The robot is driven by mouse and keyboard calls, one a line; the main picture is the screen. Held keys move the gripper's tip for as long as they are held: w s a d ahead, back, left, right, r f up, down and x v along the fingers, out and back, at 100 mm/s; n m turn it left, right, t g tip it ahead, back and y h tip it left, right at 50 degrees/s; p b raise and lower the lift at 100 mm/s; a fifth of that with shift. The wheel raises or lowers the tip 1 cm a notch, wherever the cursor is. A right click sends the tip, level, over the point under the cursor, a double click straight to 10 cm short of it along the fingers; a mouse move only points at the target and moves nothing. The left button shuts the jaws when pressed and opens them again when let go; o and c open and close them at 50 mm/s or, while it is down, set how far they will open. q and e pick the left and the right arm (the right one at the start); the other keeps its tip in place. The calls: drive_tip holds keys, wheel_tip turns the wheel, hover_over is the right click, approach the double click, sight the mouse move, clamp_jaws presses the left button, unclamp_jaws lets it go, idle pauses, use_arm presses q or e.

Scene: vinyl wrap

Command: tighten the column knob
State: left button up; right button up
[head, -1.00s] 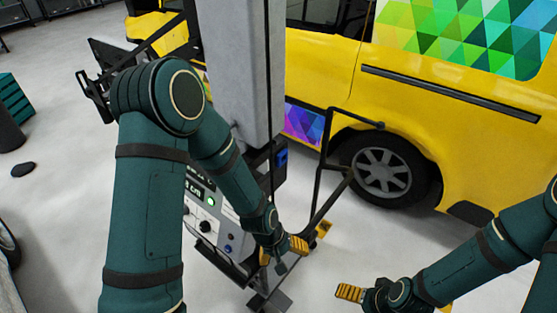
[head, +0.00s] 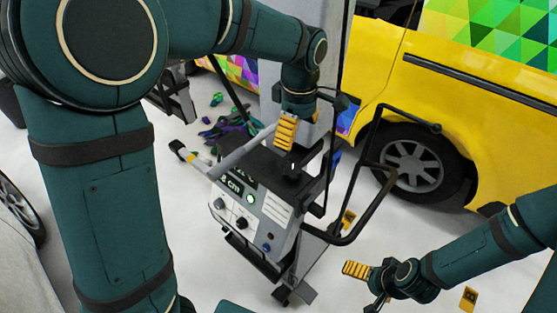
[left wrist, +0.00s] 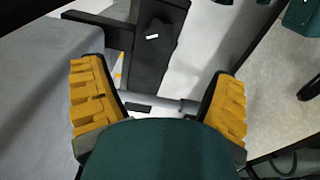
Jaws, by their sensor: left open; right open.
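The machine's grey column (head: 333,60) rises behind my left gripper (head: 286,130) in the head view. The control box (head: 245,210) at its foot has a lit cm display and small panel knobs (head: 240,224). A small black upright piece (head: 293,170) stands on the box's dark top; I cannot tell whether it is the column knob. My left gripper is open just above the box, beside the column. In the left wrist view its yellow fingers (left wrist: 160,102) are apart, with a dark bracket and grey bar beyond. My right gripper (head: 357,272) is open and empty over the floor.
A black tubular handle frame (head: 357,235) stands right of the box. A light grey lever (head: 240,150) slants out to its left. The yellow van (head: 490,130) is behind at right. Colourful scraps (head: 225,128) lie on the floor.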

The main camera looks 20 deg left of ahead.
sight(292, 170)
use_arm(q)
drive_tip(key=f, duration=0.4)
drive_tip(key=f+b, duration=0.1)
drive_tip(key=f, duration=0.8)
drive_tip(key=shift+w+a+f, duration=0.1)
drive_tip(key=shift+a+f, duration=0.15)
drive_tip(key=shift+a, duration=0.05)
drive_tip(key=c, duration=1.2)
